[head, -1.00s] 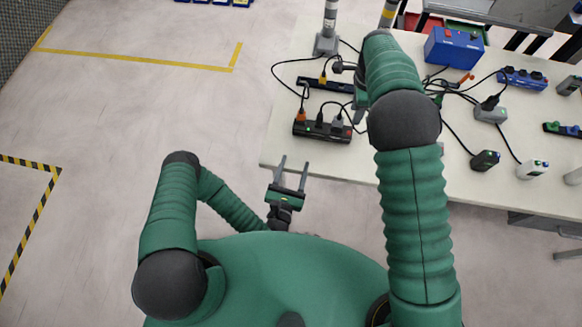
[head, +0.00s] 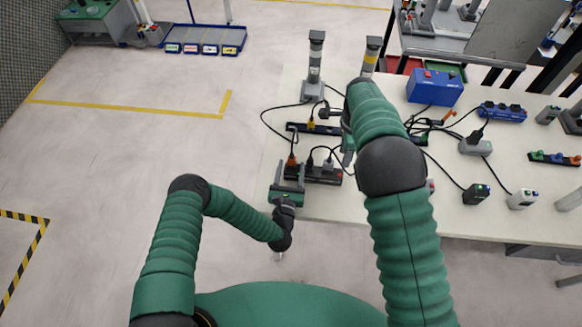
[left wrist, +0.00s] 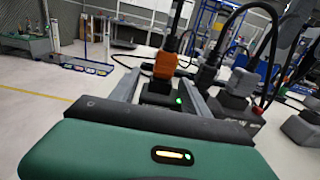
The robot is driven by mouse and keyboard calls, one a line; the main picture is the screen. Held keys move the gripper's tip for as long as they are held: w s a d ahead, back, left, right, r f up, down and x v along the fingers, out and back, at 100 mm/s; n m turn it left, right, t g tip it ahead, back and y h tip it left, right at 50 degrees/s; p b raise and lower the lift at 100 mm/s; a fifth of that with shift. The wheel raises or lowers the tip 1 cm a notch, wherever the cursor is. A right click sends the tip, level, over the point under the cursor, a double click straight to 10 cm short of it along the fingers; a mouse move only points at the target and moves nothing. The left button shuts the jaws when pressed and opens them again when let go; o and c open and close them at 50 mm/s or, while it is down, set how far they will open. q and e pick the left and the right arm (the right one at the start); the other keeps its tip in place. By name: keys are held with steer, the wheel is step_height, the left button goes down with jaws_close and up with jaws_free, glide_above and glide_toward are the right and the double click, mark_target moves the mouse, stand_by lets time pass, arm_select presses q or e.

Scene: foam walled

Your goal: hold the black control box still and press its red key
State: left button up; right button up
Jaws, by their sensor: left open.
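A small black box (head: 477,194) with a small green spot stands on the right half of the table; I cannot make out a red key on it. A black power strip (head: 325,176) with plugs lies near the table's left front edge; it also shows in the left wrist view (left wrist: 158,98). My left gripper (head: 287,172) is open at the strip's left end. In the left wrist view its fingers (left wrist: 160,80) point toward the strip and its orange plug; I cannot tell whether they touch. My right gripper (head: 347,142) is mostly hidden behind my right arm.
The white table (head: 400,222) also bears a blue case (head: 435,87), a grey socket box (head: 475,146), a white box (head: 522,199), a blue strip (head: 503,112) and two posts. Black cables run between them.

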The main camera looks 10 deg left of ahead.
arm_select(q)
steer(key=shift+w, duration=0.25)
jaws_close()
arm_select(e)
jaws_close()
arm_select(q)
steer(key=shift+s, duration=0.1)
stand_by(1.7)
